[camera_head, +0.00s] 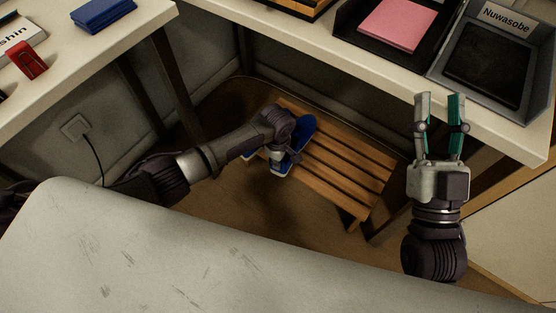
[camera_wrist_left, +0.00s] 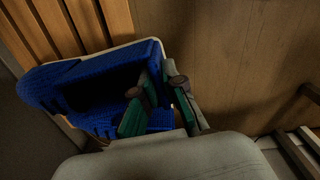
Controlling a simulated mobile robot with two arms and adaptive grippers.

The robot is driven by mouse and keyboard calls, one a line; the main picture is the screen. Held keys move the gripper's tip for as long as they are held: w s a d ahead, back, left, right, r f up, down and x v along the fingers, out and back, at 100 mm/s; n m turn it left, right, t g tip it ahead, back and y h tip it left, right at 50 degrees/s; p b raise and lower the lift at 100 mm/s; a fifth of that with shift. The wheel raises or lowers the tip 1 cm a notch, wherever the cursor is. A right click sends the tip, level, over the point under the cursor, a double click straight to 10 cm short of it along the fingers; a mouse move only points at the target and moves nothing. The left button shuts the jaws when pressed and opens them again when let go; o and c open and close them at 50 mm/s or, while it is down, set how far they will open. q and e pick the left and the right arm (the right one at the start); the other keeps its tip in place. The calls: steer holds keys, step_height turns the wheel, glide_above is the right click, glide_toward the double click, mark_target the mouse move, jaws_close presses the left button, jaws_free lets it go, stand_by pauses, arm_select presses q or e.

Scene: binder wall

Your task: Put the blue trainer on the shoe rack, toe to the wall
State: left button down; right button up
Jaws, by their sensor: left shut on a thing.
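The blue trainer (camera_head: 305,127) with a pale sole is at the left end of the slatted wooden shoe rack (camera_head: 345,169), under the desk. My left gripper (camera_head: 282,152) covers part of it. In the left wrist view the trainer (camera_wrist_left: 47,88) has its rounded end to the left and its dark opening facing up. There my left gripper (camera_wrist_left: 152,112) is shut on the trainer's side near the opening. The rack's slats (camera_wrist_left: 72,25) show behind it; whether the sole touches them is unclear. My right gripper (camera_head: 440,97) is open and empty near the right desk's front edge.
A wall socket (camera_head: 75,127) has a cable. The rack's right slats are bare. A pale worn surface (camera_head: 210,250) fills the front.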

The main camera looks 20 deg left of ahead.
arm_select(q)
steer(key=shift+r, duration=0.1)
arm_select(e)
steer(key=shift+w, duration=0.2)
steer(key=shift+w+f+g, duration=0.15)
steer(key=shift+f+g, duration=0.1)
steer(key=shift+g, duration=0.15)
arm_select(q)
steer(key=shift+p, duration=0.45)
arm_select(e)
steer(key=shift+w+f+g, duration=0.15)
steer(key=shift+f+g, duration=0.05)
steer(key=shift+g, duration=0.3)
stand_by(0.3)
